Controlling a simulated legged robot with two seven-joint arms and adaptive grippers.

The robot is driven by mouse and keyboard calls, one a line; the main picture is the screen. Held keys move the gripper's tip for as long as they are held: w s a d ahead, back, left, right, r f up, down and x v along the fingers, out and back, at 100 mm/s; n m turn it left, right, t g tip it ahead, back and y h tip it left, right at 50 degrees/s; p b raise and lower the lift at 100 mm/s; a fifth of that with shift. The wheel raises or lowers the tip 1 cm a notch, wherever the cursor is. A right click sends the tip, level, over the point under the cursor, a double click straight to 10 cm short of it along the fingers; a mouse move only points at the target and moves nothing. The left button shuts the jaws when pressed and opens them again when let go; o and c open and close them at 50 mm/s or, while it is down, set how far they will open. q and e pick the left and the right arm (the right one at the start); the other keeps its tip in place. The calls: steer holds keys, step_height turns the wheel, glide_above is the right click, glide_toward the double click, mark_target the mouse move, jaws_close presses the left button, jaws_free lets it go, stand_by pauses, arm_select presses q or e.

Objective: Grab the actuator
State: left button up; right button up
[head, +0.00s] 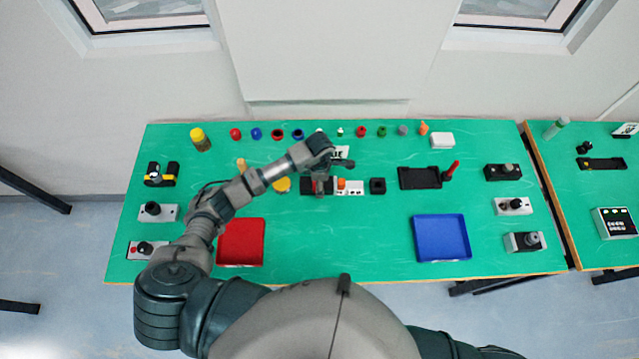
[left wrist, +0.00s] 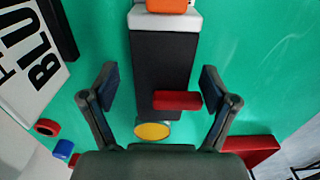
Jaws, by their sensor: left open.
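A black block (head: 308,187) lies near the middle of the green table, with a white part (head: 350,188) and an orange piece (head: 341,183) at its right end. I cannot tell for sure which part is the actuator. In the left wrist view the black block (left wrist: 163,62) runs between my fingers, with a red bar (left wrist: 178,100) across it and a white end (left wrist: 165,20). My left gripper (left wrist: 160,88) is open above it, one finger on each side with gaps showing. In the head view the gripper partly hides the block. My right gripper is not in view.
A red tray (head: 241,243) stands at front left and a blue tray (head: 442,238) at front right. A black square piece (head: 377,186) and a black holder (head: 420,178) lie to the right. Several small coloured parts line the back edge. The front middle is clear.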

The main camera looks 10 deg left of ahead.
arm_select(q)
steer(key=shift+d+f, duration=0.15)
steer(key=shift+f, duration=0.25)
steer(key=shift+d+f, duration=0.1)
steer(key=shift+d, duration=0.25)
steer(key=shift+c, duration=0.2)
steer(key=c, duration=0.8)
steer(key=shift+a, duration=0.25)
jaws_close()
